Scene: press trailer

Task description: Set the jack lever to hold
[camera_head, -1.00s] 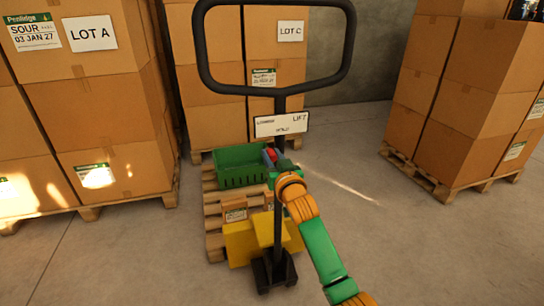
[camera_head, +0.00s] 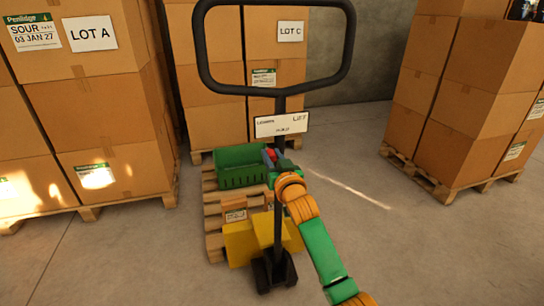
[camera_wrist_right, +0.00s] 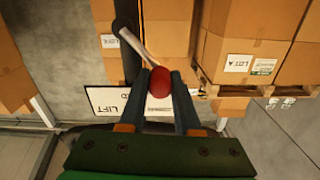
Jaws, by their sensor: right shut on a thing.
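The pallet jack's black loop handle (camera_head: 204,50) stands upright in the middle of the head view, with a white label plate (camera_head: 281,124) reading LIFT on its shaft. The jack lever's red knob (camera_head: 270,154) is just below the plate. In the right wrist view the red knob (camera_wrist_right: 160,82) sits on a pale metal rod (camera_wrist_right: 136,46) between my fingertips. My right gripper (camera_wrist_right: 160,88) is shut on the knob. In the head view, my right gripper (camera_head: 272,158) is small and partly covers the lever. The plate's smaller words are unreadable. My left gripper is not in view.
The jack's yellow body (camera_head: 240,244) is at a wooden pallet (camera_head: 213,215) carrying a green crate (camera_head: 240,180). Stacked cartons marked LOT A (camera_head: 100,90) are at left, LOT C (camera_head: 205,75) behind, and more cartons (camera_head: 470,110) at right. The floor (camera_head: 400,240) at front right is clear.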

